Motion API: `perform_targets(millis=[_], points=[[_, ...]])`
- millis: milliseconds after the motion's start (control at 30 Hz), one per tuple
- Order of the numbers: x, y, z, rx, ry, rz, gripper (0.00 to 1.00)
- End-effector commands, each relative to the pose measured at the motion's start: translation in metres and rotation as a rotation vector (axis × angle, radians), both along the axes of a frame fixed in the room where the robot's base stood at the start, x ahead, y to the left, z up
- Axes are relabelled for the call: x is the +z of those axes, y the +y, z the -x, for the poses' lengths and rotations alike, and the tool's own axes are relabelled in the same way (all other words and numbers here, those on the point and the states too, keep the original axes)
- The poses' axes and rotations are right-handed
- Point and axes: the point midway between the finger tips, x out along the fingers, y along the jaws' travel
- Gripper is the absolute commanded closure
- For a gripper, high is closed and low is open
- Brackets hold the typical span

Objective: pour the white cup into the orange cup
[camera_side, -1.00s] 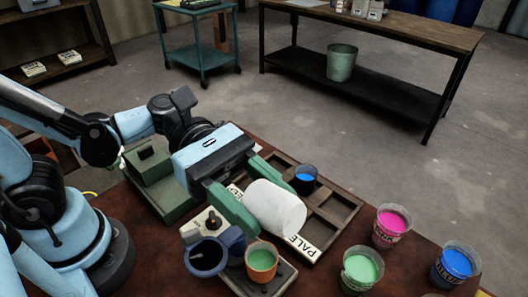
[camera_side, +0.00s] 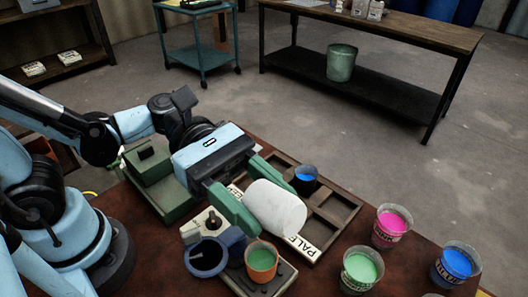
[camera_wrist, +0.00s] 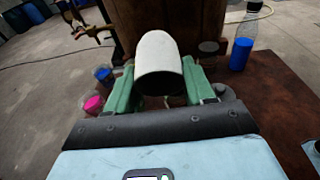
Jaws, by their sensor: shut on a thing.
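My gripper (camera_side: 266,204) has its green fingers shut on the white cup (camera_side: 275,208), which lies strongly tilted between them. The orange cup (camera_side: 262,275) stands upright on a dark plate (camera_side: 286,277), just below and in front of the white cup in the side view. Green liquid shows inside the orange cup. No stream between the cups is visible. In the wrist view, the white cup (camera_wrist: 158,58) sits between the fingers and hides what is behind it. Its contents are hidden, and the orange cup cannot be made out there.
A dark blue vessel (camera_side: 206,258) stands left of the orange cup. Pink (camera_side: 391,225), green (camera_side: 361,269) and blue (camera_side: 456,264) filled cups stand to the right. A compartmented tray (camera_side: 345,213) behind holds a dark cup (camera_side: 305,181) with blue liquid.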

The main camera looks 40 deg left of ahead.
Motion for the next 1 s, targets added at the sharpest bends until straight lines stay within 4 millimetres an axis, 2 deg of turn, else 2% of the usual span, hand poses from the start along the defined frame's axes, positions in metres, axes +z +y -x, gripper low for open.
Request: perform_targets(millis=[667,1000], points=[[0.001,-0.007,0.001,0.000,-0.003,-0.254,0.77],[-0.001,-0.017,0.001,-0.004,-0.006,-0.560,0.77]])
